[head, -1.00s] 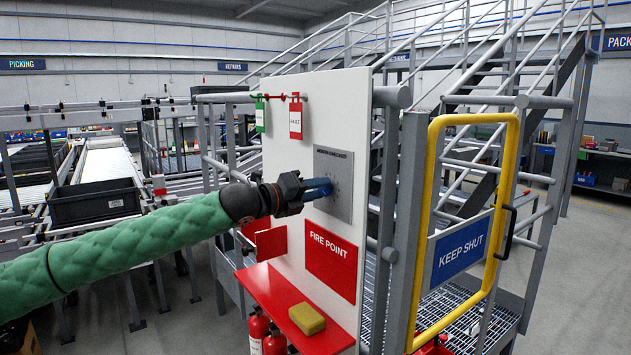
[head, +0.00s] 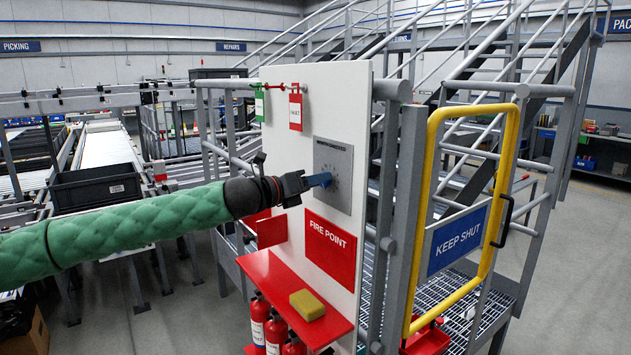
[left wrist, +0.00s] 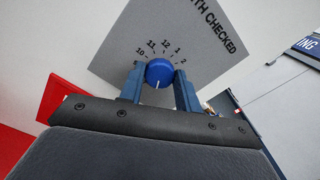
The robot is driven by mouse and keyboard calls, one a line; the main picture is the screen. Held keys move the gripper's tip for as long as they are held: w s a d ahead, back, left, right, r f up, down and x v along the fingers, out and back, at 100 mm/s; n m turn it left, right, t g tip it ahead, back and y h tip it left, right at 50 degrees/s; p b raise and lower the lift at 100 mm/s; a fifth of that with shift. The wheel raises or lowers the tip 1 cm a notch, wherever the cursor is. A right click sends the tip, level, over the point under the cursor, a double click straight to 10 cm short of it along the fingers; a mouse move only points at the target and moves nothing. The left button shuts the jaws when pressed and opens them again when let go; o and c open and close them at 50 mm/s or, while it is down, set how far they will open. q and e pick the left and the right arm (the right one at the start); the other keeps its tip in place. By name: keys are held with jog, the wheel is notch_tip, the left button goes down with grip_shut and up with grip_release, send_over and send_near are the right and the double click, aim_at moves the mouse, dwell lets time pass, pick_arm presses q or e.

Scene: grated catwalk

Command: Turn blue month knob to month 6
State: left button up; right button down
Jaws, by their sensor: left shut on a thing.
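The blue month knob (left wrist: 159,73) sits on a grey dial plate (head: 333,172) on the white board. The plate also shows in the left wrist view (left wrist: 200,25). My left gripper (head: 322,180) is shut on the knob, one blue finger on each side of it in the left wrist view (left wrist: 159,84). Numbers 10, 11, 12, 1 and 2 show around the top of the knob. Its white pointer line faces down in that view, roughly opposite 12. The lower numbers are hidden behind the gripper. My right gripper is not in view.
Below the plate are a red FIRE POINT sign (head: 331,244) and a red shelf (head: 283,285) with a yellow block (head: 307,304). Red extinguishers (head: 276,334) stand under it. A yellow-framed gate (head: 433,180) is to the right. Red and green tags hang above.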

pick_arm(q)
jog(key=shift+f, duration=0.15)
jog(key=o, duration=1)
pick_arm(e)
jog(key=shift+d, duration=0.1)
pick_arm(q)
jog(key=shift+b+v, duration=1.35)
jog(key=shift+v, duration=2.5)
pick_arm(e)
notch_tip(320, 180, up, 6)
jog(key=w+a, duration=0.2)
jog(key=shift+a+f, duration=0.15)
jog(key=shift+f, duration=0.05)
